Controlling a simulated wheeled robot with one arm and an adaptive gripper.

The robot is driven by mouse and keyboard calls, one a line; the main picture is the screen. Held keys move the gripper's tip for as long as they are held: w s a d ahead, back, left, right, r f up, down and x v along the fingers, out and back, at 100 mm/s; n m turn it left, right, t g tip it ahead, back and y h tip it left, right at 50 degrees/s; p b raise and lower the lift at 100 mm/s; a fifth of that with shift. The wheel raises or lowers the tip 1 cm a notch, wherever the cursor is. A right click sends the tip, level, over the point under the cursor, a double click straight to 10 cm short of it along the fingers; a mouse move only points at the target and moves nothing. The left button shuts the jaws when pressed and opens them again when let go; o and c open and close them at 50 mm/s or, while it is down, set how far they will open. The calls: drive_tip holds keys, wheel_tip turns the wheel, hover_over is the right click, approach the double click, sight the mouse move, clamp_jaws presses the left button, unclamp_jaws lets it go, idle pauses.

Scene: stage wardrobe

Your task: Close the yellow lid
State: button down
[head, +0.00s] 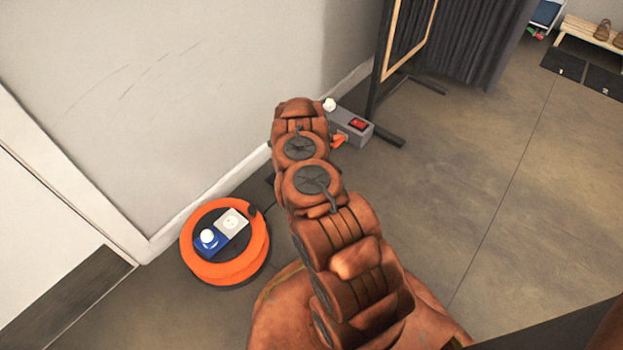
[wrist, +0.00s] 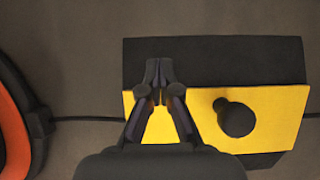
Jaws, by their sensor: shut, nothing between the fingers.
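The yellow lid (wrist: 280,112) shows in the wrist view as a flat panel with a round black knob (wrist: 237,118) on its right part. A dark box-like part (wrist: 215,62) shows along the lid's upper edge, and more dark surface shows below its right part. I cannot tell how far the lid stands open. My gripper (wrist: 158,70) is shut and empty, left of the knob. Its fingers overlap the lid in the picture, and their tips reach over the dark part; contact cannot be told. In the head view my arm hides the lid and my gripper.
An orange cable reel (head: 257,243) with a blue and a white socket stands on the floor by the wall. A grey power box (head: 355,128) with a red switch lies near a dark-framed stand (head: 375,85). A cable runs beside the lid (wrist: 85,118).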

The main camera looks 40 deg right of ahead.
drive_tip(key=shift+f, duration=0.2)
idle(0.6)
drive_tip(key=r+p, duration=0.1)
drive_tip(key=r, duration=0.1)
drive_tip(key=r+p, duration=0.1)
drive_tip(key=r, duration=0.1)
drive_tip(key=shift+w+d+r, duration=0.1)
drive_tip(key=shift+w+r, duration=0.1)
drive_tip(key=shift+r, duration=0.2)
drive_tip(key=w+a+r+p, duration=0.1)
drive_tip(key=w+r+p, duration=0.3)
drive_tip(key=w+r, duration=0.2)
drive_tip(key=shift+w+a+r, duration=0.15)
drive_tip(key=shift+w+a, duration=0.15)
drive_tip(key=shift+a, duration=0.1)
